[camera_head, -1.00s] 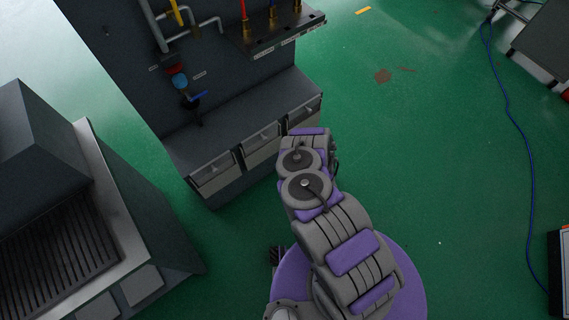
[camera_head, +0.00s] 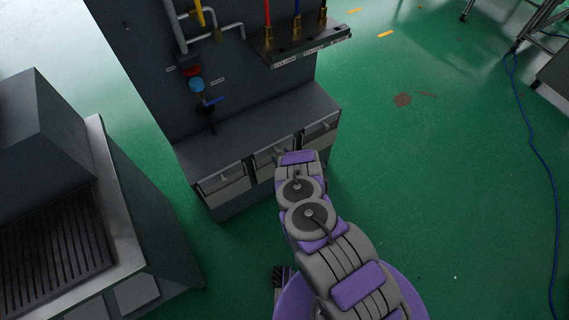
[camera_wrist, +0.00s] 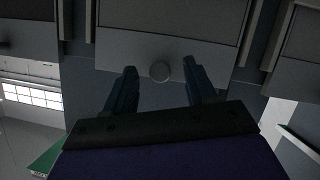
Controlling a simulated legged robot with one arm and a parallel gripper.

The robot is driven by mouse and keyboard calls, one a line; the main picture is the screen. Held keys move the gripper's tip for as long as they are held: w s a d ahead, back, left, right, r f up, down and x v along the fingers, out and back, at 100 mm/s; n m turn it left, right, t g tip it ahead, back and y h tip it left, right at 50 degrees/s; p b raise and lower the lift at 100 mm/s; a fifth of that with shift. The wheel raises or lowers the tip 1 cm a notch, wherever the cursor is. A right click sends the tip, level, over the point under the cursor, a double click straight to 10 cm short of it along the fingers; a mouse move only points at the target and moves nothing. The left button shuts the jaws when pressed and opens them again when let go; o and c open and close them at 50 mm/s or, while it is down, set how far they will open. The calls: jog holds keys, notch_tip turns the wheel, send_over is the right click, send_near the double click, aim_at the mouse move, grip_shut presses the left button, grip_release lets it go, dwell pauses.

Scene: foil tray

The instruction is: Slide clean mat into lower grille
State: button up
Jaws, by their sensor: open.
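My gripper (camera_wrist: 155,84) is open in the wrist view, with its two dark fingers apart and nothing between them. A round knob (camera_wrist: 160,71) on a grey drawer front (camera_wrist: 170,30) shows between and just beyond the fingertips; I cannot tell the exact gap. In the head view my arm reaches toward the middle of three drawers (camera_head: 270,160) in the dark cabinet, and the arm hides the gripper. A dark slatted grille (camera_head: 55,250) lies on the grey unit at the left. I cannot make out a clean mat in either view.
A left drawer (camera_head: 222,180) and a right drawer (camera_head: 320,130) flank the middle one. Pipes and a blue valve (camera_head: 197,86) are on the panel above. A blue cable (camera_head: 535,150) runs along the right. Green floor (camera_head: 430,200) is open right of my arm.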

jog(key=shift+w+a+f, duration=0.1)
jog(key=shift+w+a, duration=0.1)
jog(key=shift+w, duration=0.15)
grip_shut()
dwell(0.4)
